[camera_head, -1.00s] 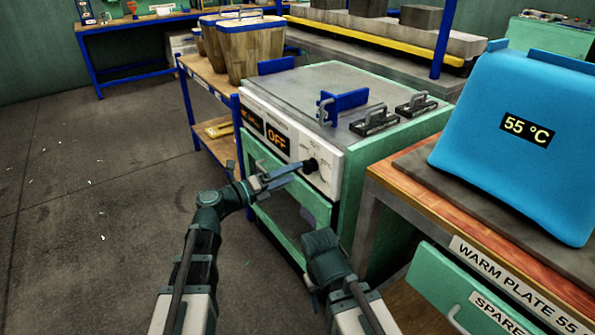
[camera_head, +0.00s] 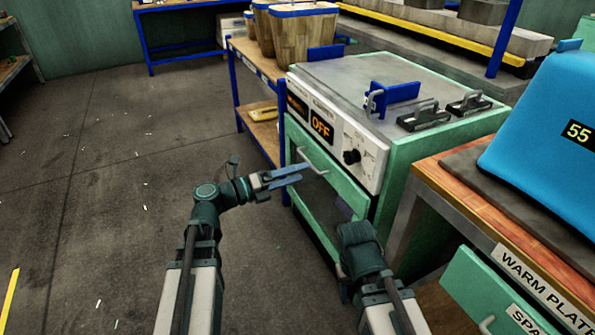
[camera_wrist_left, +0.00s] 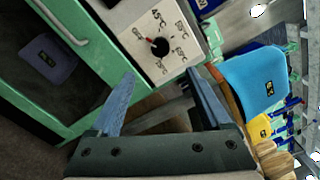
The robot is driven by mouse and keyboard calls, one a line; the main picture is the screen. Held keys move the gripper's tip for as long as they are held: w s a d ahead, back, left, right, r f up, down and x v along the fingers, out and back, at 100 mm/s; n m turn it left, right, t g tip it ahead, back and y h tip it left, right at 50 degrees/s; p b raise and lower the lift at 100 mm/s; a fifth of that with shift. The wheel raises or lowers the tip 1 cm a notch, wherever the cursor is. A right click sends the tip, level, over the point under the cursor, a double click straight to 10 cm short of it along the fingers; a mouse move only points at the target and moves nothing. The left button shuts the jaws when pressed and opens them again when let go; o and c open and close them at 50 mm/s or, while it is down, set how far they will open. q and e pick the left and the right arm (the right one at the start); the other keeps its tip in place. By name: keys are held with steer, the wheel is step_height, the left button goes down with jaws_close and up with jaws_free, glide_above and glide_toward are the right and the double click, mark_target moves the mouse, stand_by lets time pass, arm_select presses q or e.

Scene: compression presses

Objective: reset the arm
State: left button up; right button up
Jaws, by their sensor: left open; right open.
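My left gripper (camera_head: 287,176) is open and empty in front of the green press cabinet (camera_head: 440,140). Its two fingers also show in the left wrist view (camera_wrist_left: 165,95), apart with nothing between them. The black dial (camera_head: 352,157) is on the white control panel, right of the left gripper and apart from it. In the left wrist view the dial (camera_wrist_left: 158,47) lies beyond the fingertips, with temperature marks around it.
A wooden bench with a blue bag-like cover (camera_head: 545,130) and a display stands at the right. A green drawer (camera_head: 500,290) is under it. A shelf with wooden containers (camera_head: 300,32) stands behind the press. The floor (camera_head: 110,180) at left is clear.

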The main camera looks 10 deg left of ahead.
arm_select(q)
steer(key=shift+d, duration=0.1)
steer(key=s+d+f+m+g+y, duration=0.3)
steer(key=s+d+f+m+g, duration=0.3)
steer(key=m, duration=0.5)
steer(key=s+d+f+m+g+y, duration=0.3)
steer(key=s+d+f+m, duration=0.2)
steer(key=f+m, duration=0.5)
steer(key=s+a+f+m+g+y+p, duration=0.1)
steer(key=s+a+f+m+y, duration=0.25)
steer(key=m, duration=0.65)
steer(key=s+a+f+m+g+y+p, duration=0.15)
steer(key=s+m+y, duration=0.25)
steer(key=m+y, duration=0.45)
step_height(320, 180, up, 39)
steer(key=m+h+p, duration=0.1)
steer(key=h+p, duration=0.1)
steer(key=p, duration=3.5)
steer(key=shift+w+m+t, duration=0.2)
steer(key=shift+m+t, duration=0.15)
